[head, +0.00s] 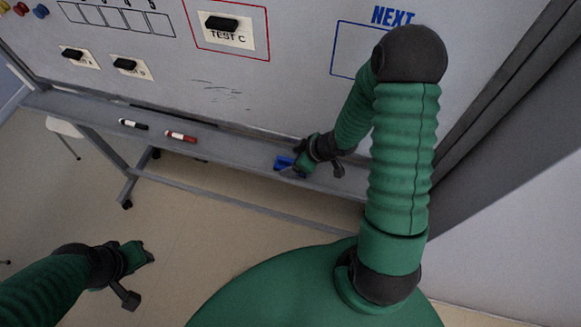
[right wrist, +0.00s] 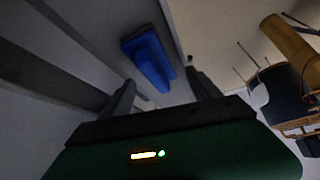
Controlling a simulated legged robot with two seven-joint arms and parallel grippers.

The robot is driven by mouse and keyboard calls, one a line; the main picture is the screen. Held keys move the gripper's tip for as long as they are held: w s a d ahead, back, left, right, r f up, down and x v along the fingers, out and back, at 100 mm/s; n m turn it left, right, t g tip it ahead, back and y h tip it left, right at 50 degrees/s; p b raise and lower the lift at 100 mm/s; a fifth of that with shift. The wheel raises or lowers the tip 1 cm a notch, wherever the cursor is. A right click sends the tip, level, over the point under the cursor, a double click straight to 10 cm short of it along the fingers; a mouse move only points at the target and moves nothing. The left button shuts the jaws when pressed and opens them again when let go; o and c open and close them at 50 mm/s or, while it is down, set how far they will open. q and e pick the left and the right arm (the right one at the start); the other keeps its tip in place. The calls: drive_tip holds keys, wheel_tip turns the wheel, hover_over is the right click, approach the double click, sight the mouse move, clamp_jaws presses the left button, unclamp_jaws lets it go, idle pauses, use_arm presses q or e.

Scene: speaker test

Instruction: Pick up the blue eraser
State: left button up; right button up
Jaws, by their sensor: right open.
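The blue eraser (head: 284,162) lies on the whiteboard's tray (head: 230,152), toward its right part in the head view. My right gripper (head: 297,168) is right beside it and hides part of it. In the right wrist view the eraser (right wrist: 148,57) is ahead of the open fingers (right wrist: 162,92), roughly between their lines. I cannot tell whether a finger touches it. My left gripper (head: 146,252) is low at the left, away from the tray; its jaw state is unclear.
A black marker (head: 133,124) and a red marker (head: 181,136) lie on the tray to the left. The whiteboard (head: 260,95) rises behind, with black pieces on labelled cards. A chair (right wrist: 290,90) stands at the right in the wrist view.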

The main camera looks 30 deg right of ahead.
drive_tip(key=shift+x, duration=0.9)
drive_tip(key=shift+d, duration=0.4)
drive_tip(key=shift+c, duration=1.3)
drive_tip(key=c, duration=0.5)
use_arm(q)
drive_tip(key=shift+w+d+f, duration=0.1)
drive_tip(key=shift+f, duration=0.1)
use_arm(e)
drive_tip(key=shift+a, duration=0.2)
drive_tip(key=c, duration=0.7)
use_arm(q)
drive_tip(key=shift+d, duration=0.1)
use_arm(e)
drive_tip(key=shift+r, duration=0.15)
